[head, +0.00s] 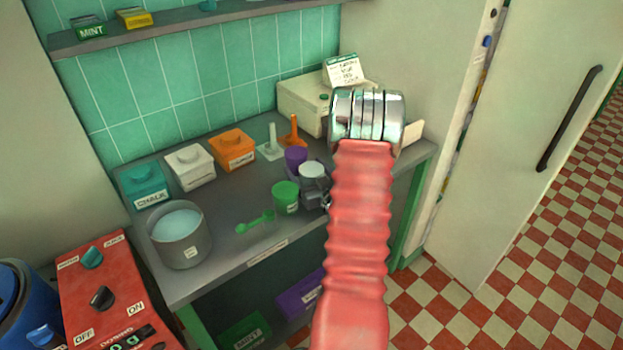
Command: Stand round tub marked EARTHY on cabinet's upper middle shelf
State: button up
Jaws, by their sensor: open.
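No label reading EARTHY is legible. Three small round tubs or cups stand close together on the grey counter (225,215): a green one (286,198) with a pale label too small to read, a purple one (296,158), and a white-topped one (313,171). My gripper (316,194) is a dark grey shape by the white-topped one, partly hidden behind my red arm. It is open; I cannot tell whether it touches that tub. No cabinet with an upper middle shelf can be made out.
A pot of pale blue liquid (180,236), a green scoop (254,223), a CHALK box (146,184), white (190,167) and orange (232,150) boxes share the counter. A wall shelf (190,20) holds a MINT box (88,27). A red control panel (110,295) stands lower left.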

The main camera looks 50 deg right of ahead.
jog(key=shift+c, duration=0.2)
jog(key=c, duration=1.3)
jog(key=shift+r, duration=0.15)
jog(key=v, duration=1.8)
